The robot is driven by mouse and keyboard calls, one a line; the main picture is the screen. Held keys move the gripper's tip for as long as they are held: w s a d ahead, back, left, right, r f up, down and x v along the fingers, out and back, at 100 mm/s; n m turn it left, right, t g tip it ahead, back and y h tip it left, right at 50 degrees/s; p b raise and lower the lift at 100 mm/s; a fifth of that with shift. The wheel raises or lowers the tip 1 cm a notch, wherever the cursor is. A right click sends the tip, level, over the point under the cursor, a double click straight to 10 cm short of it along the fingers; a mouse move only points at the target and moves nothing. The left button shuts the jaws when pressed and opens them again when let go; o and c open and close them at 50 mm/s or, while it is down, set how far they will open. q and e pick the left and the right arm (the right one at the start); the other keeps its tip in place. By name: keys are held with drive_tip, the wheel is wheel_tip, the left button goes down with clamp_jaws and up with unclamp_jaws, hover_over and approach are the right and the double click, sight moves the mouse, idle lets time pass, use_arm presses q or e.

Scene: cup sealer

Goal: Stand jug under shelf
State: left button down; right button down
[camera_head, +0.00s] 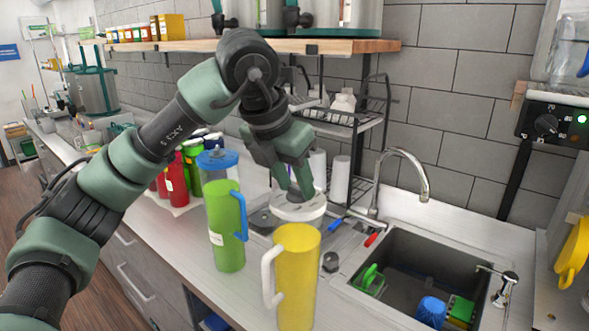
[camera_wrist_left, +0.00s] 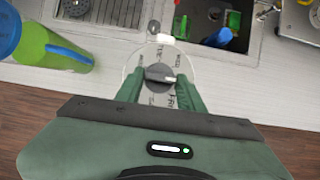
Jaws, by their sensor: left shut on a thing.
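My left gripper (camera_head: 297,192) reaches down over the counter, shut on a round pale lid-like piece (camera_head: 299,208). In the left wrist view this piece (camera_wrist_left: 140,65) is partly clear and has a dark knob (camera_wrist_left: 160,74) between the fingers (camera_wrist_left: 160,98). The yellow jug (camera_head: 298,285) partly hides it in the head view, so I cannot tell what is below it. The yellow jug has a white handle. A green jug (camera_head: 226,235) with a blue handle stands to its left, and also shows in the left wrist view (camera_wrist_left: 50,48). A wooden shelf (camera_head: 345,46) is on the wall behind. My right gripper is not in view.
The sink (camera_head: 400,250) with green and blue items lies to the right, beside a curved tap (camera_head: 424,180). A black rack (camera_head: 362,125) stands behind my gripper. A blue-lidded container (camera_head: 218,162) and red bottles (camera_head: 177,185) stand left. Large dispensers (camera_head: 345,18) sit on the shelf.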

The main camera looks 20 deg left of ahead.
use_arm(q)
drive_tip(key=shift+r, duration=0.25)
drive_tip(key=c, duration=1.2)
unclamp_jaws()
drive_tip(key=shift+f, duration=0.25)
drive_tip(key=shift+c, duration=0.2)
drive_tip(key=o, duration=0.4)
drive_tip(key=shift+d, duration=0.1)
drive_tip(key=shift+c, duration=0.2)
drive_tip(key=shift+s+r, duration=0.1)
drive_tip(key=shift+s, duration=0.05)
